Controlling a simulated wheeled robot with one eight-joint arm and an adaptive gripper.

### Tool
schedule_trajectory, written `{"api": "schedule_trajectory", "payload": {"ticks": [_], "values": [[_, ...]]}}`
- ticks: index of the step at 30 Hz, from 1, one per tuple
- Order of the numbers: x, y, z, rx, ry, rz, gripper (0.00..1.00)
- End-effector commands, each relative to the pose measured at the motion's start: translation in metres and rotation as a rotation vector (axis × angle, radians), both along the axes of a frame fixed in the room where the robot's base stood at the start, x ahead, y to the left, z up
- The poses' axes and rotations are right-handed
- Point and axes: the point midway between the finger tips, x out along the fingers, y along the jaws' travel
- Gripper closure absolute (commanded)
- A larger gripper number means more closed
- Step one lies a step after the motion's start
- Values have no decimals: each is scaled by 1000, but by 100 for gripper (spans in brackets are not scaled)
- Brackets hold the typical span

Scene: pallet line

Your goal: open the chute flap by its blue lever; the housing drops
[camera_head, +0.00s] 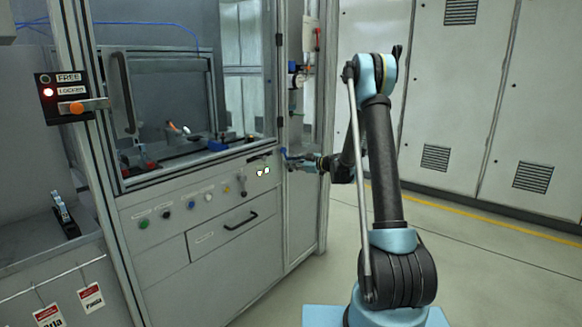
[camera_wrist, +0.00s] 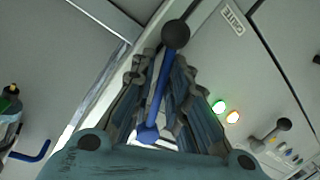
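The blue lever (camera_wrist: 158,92) runs slantwise between my fingers in the wrist view, with a black ball (camera_wrist: 176,33) at its upper end and a blue end low between the fingers. My gripper (camera_wrist: 165,62) has its fingertips close together on either side of the lever and looks shut on it; the exact contact is hard to see. In the head view my gripper (camera_head: 291,159) is at the right front edge of the machine cabinet, where only a speck of blue shows. A plate lettered like CHUTE (camera_wrist: 232,16) is near it. I cannot make out the flap's outline.
Two lit lamps (camera_wrist: 225,112) and a dark knob (camera_wrist: 283,124) are right of my fingers. The cabinet front has a row of buttons (camera_head: 191,204) and a drawer handle (camera_head: 240,221). A LOCKED indicator (camera_head: 62,92) glows red. Floor (camera_head: 470,260) on the right is clear.

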Motion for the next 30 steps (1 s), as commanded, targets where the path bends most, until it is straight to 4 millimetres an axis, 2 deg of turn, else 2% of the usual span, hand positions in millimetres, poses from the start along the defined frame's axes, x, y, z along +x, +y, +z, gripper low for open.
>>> {"api": "schedule_trajectory", "payload": {"ticks": [14,17,30], "values": [[-3,-5,1,0,1,1,71],[-8,-15,2,0,1,1,71],[-43,-85,15,1,1,-3,71]]}}
